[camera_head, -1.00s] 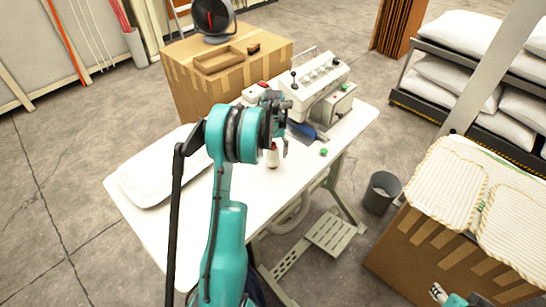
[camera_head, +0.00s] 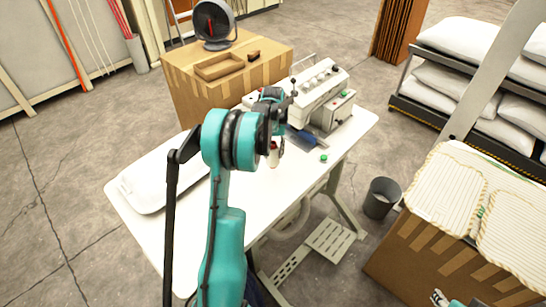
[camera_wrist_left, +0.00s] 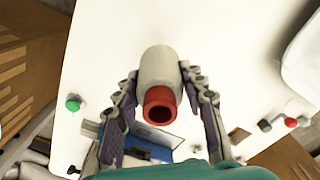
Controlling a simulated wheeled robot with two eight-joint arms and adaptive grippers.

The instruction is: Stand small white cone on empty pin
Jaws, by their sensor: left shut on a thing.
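In the left wrist view, the cone (camera_wrist_left: 158,66) has a pale body and a red, hollow top (camera_wrist_left: 160,105). The fingers of my left gripper (camera_wrist_left: 160,98) are on both sides of it and shut on it. My arm hides part of the cone in the head view. My right gripper (camera_head: 441,298) only just shows at the bottom right; its fingers are not clear. I cannot make out which pin is empty.
A white sewing machine (camera_head: 322,90) stands at the back of the table (camera_head: 245,195). A blue plate (camera_head: 303,140) and a green button (camera_head: 323,158) are right of the cone. A white tray (camera_head: 150,190) lies left. A carton (camera_head: 187,98) stands behind; a bin (camera_head: 381,197) stands right.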

